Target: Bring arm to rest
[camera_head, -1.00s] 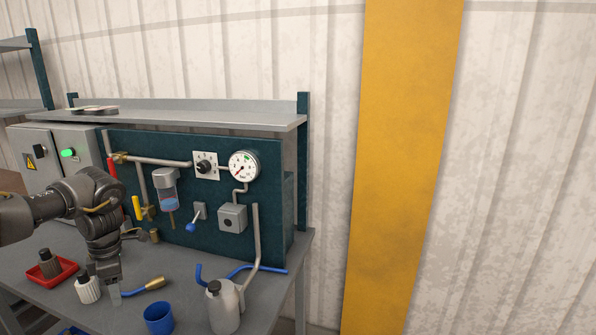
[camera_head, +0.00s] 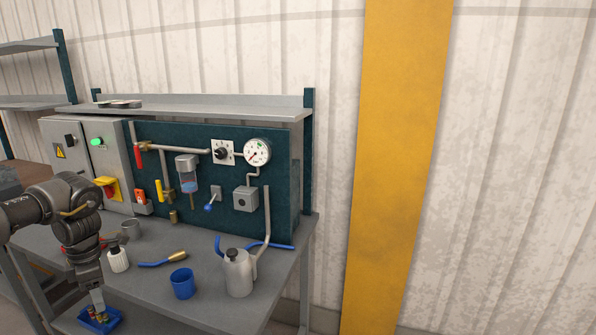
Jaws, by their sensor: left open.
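My left arm comes in from the left. My left gripper (camera_head: 98,298) points down in front of the bench's front edge, its jaws open and apparently empty. Below it in the picture is a blue tray (camera_head: 101,321) with several small items in it. The gripper partly covers the tray. My right gripper is not in view.
The grey bench (camera_head: 215,291) holds a white ribbed bottle (camera_head: 118,260), a blue cup (camera_head: 182,284), a grey can (camera_head: 238,273) and a blue hose with a brass end (camera_head: 162,260). A teal panel (camera_head: 225,178) with a gauge (camera_head: 257,152) stands behind.

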